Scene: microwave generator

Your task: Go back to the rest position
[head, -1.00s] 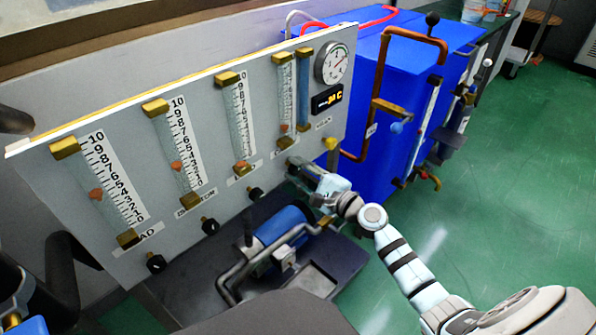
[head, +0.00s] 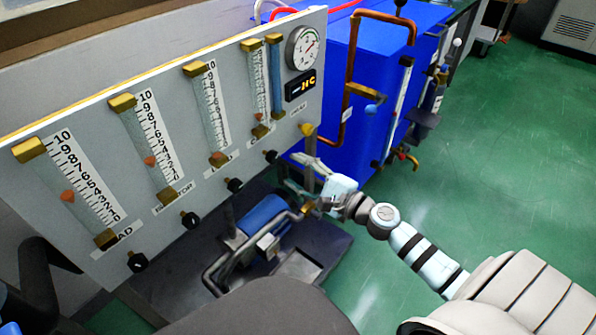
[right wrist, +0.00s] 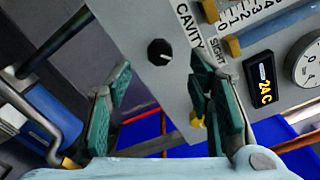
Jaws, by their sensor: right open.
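My right gripper (head: 298,172) is open and empty in front of the lower right corner of the grey gauge panel (head: 88,150). In the right wrist view its two green-padded fingers (right wrist: 158,90) stand well apart, with nothing between them. The black CAVITY knob (right wrist: 159,52) lies beyond the gap, on the panel; it also shows in the head view (head: 270,156), left of the gripper and apart from it. My left gripper does not show.
The blue cabinet (head: 335,60) with copper pipes stands right behind my right gripper. A yellow-topped valve (head: 307,130) is just above it. A blue pump (head: 262,215) sits on the dark base below the panel. The green floor (head: 480,180) at right is clear.

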